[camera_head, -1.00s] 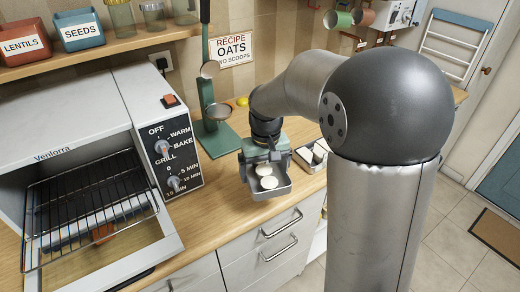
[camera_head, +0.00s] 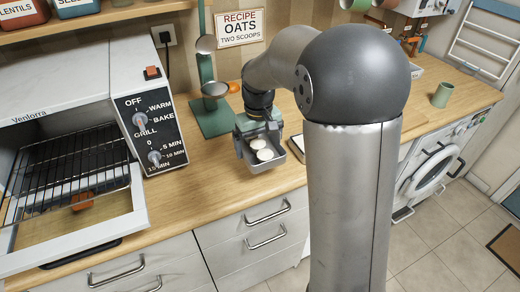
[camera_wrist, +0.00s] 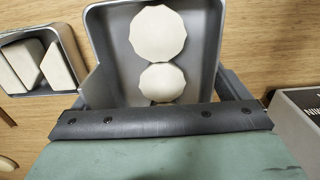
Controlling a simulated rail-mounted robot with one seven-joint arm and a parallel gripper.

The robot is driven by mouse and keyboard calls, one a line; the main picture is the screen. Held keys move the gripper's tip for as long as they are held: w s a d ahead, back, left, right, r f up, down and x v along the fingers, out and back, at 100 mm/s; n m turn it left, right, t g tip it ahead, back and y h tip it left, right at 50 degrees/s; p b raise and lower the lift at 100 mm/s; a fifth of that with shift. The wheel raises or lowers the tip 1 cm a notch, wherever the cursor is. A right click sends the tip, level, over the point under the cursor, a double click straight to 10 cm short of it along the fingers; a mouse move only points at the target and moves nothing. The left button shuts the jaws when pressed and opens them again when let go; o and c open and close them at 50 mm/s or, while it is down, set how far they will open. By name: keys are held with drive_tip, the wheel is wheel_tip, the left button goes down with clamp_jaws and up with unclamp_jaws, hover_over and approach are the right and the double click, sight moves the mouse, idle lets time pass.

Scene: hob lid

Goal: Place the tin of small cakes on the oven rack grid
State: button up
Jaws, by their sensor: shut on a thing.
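The grey tin of small cakes (camera_head: 280,163) holds pale round cakes (camera_head: 265,154). My gripper (camera_head: 256,124) is shut on the tin's near side in the head view's upper edge and holds it level above the counter's front part. In the wrist view the tin (camera_wrist: 209,40) lies just beyond the dark jaw bar (camera_wrist: 160,122), with two white cakes (camera_wrist: 157,34) showing. The oven rack grid (camera_head: 70,165) sticks out of the open oven at the left, well apart from the tin. The jaw tips are partly hidden.
The oven's control panel (camera_head: 152,128) stands between rack and tin. A green stand (camera_head: 211,90) is behind my gripper. A second tin with white pieces (camera_wrist: 44,62) sits on the counter. The lowered oven door (camera_head: 100,232) lies below the rack. Bare counter (camera_head: 190,200) lies in front.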

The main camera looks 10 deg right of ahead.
sight(260, 145)
drive_tip(key=w+f, duration=0.1)
drive_tip(key=w+d+f, duration=0.1)
drive_tip(key=shift+w+f, duration=0.15)
drive_tip(key=shift+f, duration=0.25)
drive_tip(key=shift+f+p, duration=0.3)
drive_tip(key=shift+f, duration=1.3)
